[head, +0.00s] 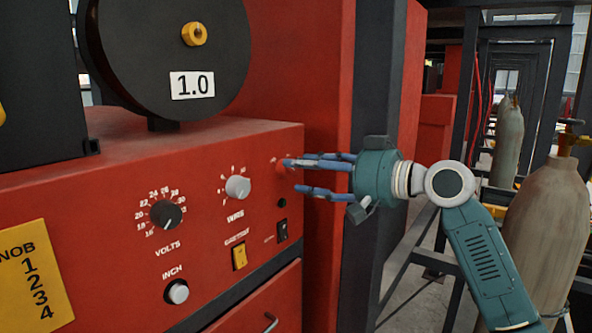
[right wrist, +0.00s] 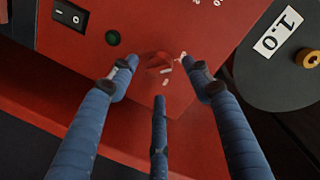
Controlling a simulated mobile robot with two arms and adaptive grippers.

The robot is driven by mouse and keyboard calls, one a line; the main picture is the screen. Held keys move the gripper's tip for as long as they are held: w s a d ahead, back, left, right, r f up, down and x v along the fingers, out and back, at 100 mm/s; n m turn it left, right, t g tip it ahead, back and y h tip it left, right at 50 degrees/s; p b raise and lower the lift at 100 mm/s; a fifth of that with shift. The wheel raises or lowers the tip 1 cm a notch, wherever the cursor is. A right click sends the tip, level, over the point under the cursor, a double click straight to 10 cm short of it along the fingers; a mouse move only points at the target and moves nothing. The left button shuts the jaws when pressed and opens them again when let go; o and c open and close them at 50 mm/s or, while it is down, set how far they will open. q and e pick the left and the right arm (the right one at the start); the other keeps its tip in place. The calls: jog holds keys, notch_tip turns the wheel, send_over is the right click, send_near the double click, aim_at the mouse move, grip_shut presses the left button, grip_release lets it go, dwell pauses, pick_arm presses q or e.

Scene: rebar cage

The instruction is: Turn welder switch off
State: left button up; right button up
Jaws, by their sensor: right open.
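The red welder panel (head: 90,190) fills the left of the head view. A red rotary knob (right wrist: 155,62) sits at its upper right and is mostly hidden by fingers in the head view. My right gripper (head: 292,176) has its blue fingers open and pointing at the panel. In the right wrist view the gripper (right wrist: 158,75) has its fingertips spread around the red knob; whether they touch it I cannot tell. A black rocker switch (head: 282,230) is below the knob and also shows in the right wrist view (right wrist: 69,16). My left gripper is not in view.
A small round lamp (right wrist: 113,38), green in the wrist view, lies between knob and rocker. A volts dial (head: 165,214), a grey knob (head: 237,187) and a yellow switch (head: 239,256) are to the left. A dark post (head: 372,130) and gas cylinders (head: 550,215) stand right.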

jog(key=f+v, duration=0.1)
jog(key=v, duration=0.8)
jog(key=shift+r, duration=0.45)
jog(key=shift+d, duration=0.1)
